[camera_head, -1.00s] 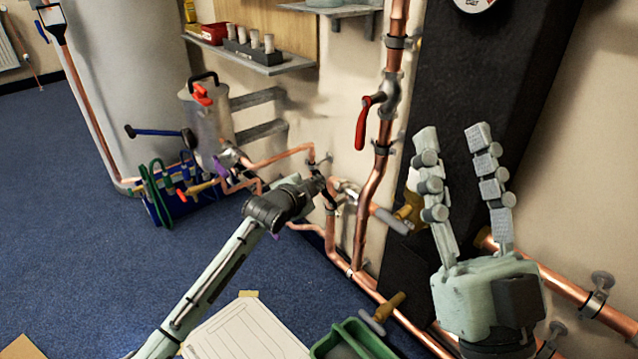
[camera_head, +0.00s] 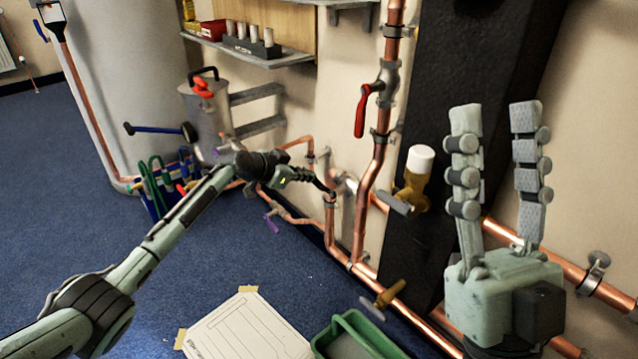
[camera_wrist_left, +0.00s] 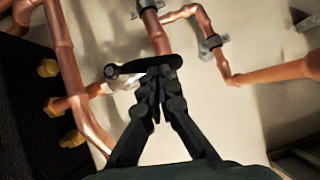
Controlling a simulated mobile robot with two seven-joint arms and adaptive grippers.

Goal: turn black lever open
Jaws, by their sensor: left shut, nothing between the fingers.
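The black lever (camera_wrist_left: 128,69) lies across a copper pipe in the left wrist view, its long bar running roughly left to right with a pale metal valve part behind it. My left gripper (camera_wrist_left: 157,76) is shut and empty, its fingertips at the bar's right part; I cannot tell whether they touch it. In the head view my left gripper (camera_head: 325,187) reaches in beside the copper pipes, and I cannot pick out the lever there. My right gripper (camera_head: 495,115) is open and empty, pointing up at the right.
A red lever (camera_head: 362,112) hangs on the vertical copper pipe. Brass valves (camera_head: 413,185) sit by the black column (camera_head: 435,110). A green tray (camera_head: 355,338) and a paper sheet (camera_head: 245,330) lie on the floor. Open blue floor (camera_head: 190,290) is at left.

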